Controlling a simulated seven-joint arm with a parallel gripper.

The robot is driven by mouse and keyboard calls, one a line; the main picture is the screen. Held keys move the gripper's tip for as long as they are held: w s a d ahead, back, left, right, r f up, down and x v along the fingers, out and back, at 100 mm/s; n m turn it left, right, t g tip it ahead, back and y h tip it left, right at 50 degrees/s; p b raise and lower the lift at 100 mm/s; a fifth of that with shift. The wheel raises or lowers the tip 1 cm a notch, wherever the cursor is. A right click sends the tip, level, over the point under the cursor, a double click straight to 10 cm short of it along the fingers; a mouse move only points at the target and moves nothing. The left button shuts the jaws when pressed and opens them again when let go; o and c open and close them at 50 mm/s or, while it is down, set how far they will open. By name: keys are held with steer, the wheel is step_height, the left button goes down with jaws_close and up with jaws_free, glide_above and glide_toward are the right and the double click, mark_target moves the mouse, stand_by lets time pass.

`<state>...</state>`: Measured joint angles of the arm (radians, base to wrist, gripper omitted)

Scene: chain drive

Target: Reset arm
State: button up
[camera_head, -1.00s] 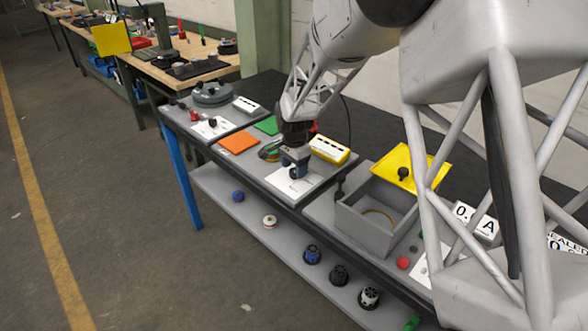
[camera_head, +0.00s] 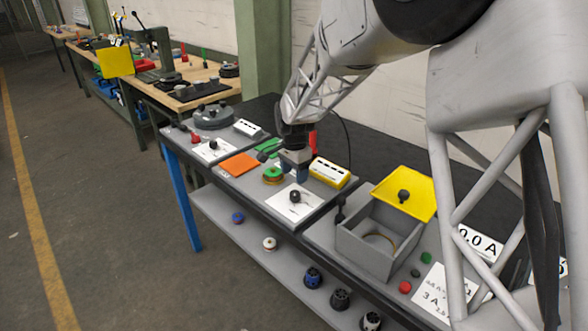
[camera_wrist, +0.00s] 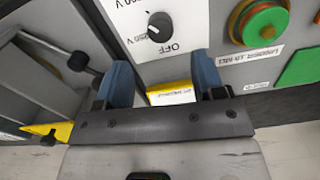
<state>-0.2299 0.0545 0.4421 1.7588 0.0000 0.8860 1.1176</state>
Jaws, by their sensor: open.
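My gripper (camera_head: 294,172) is open and empty in the head view, above the grey panel just behind the black knob (camera_head: 295,196) on its white dial plate (camera_head: 312,207). In the wrist view the two blue fingers of my gripper (camera_wrist: 162,85) stand apart.
A green button on a yellow base (camera_head: 273,175), an orange plate (camera_head: 239,165) and a yellow meter (camera_head: 330,172) are near the gripper. To the right is an open grey box (camera_head: 376,241) with a yellow lid (camera_head: 404,194). The floor at left is clear.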

steer(key=shift+r, duration=0.1)
steer(key=s+d+r+n, duration=0.2)
steer(key=s+d+r, duration=0.2)
steer(key=s, duration=0.3)
steer(key=s+d+r+n+t, duration=0.1)
steer(key=s+d+r, duration=0.35)
steer(key=s, duration=0.25)
steer(key=s+d+r+n, duration=0.2)
steer(key=s+d+r, duration=0.1)
steer(key=s+r, duration=0.25)
steer(key=s+d+n, duration=0.2)
steer(key=s, duration=0.9)
steer(key=s+d+n+t, duration=0.1)
steer(key=s+d+n, duration=0.2)
steer(key=s, duration=0.8)
steer(key=shift+s+d+f+t, duration=0.2)
steer(key=shift+s+d+t, duration=0.1)
steer(key=shift+s+d, duration=0.05)
